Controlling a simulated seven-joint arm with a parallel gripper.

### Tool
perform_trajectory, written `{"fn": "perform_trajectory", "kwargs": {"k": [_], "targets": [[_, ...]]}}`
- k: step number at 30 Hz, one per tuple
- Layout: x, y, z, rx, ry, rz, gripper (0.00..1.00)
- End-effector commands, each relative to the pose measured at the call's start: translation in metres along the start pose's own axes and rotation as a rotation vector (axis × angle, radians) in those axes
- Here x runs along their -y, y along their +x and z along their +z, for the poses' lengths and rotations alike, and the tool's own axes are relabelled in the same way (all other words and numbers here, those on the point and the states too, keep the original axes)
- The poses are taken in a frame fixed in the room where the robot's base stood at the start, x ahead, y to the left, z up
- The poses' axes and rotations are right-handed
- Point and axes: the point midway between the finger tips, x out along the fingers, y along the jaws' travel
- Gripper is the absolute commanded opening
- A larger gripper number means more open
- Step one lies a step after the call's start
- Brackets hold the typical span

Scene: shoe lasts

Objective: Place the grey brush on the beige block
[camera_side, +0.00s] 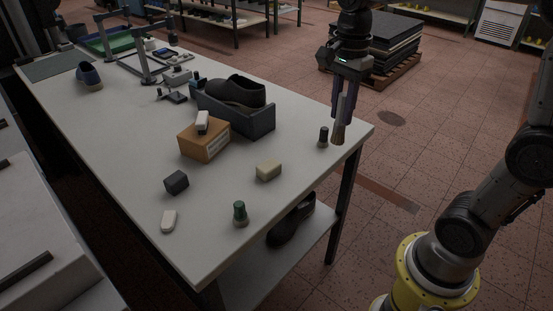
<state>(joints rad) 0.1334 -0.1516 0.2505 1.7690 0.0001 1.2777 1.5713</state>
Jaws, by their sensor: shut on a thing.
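My gripper (343,112) is at the table's right edge, pointing down. It is shut on the grey brush (339,132), a slim upright piece with a brownish-grey lower end hanging below the fingers. Its upper part is partly hidden by the fingers. The beige block (268,170) lies on the white table, left of and nearer the camera than my gripper. Its top is bare. The brush is apart from the block.
A small dark bottle-like piece (323,137) stands close beside the brush. A green-topped piece (240,213), a dark block (176,182) and a white piece (169,220) lie nearer. A cardboard box (204,142) and a grey bin (251,122) with dark shoes stand behind.

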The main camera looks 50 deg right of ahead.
Motion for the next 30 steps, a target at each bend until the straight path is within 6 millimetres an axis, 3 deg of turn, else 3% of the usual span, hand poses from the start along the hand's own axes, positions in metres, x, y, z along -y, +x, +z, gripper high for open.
{"fn": "perform_trajectory", "kwargs": {"k": [3, 9, 14, 23, 30], "targets": [[0.009, -0.006, 0.028, 0.000, -0.057, -0.005, 0.00], [0.015, -0.005, 0.052, 0.000, -0.127, -0.004, 0.00], [0.037, 0.006, 0.058, -0.001, -0.135, -0.001, 0.00], [0.104, 0.036, 0.069, -0.001, -0.134, -0.001, 0.00], [0.134, 0.074, 0.073, 0.000, -0.134, -0.002, 0.00]]}}
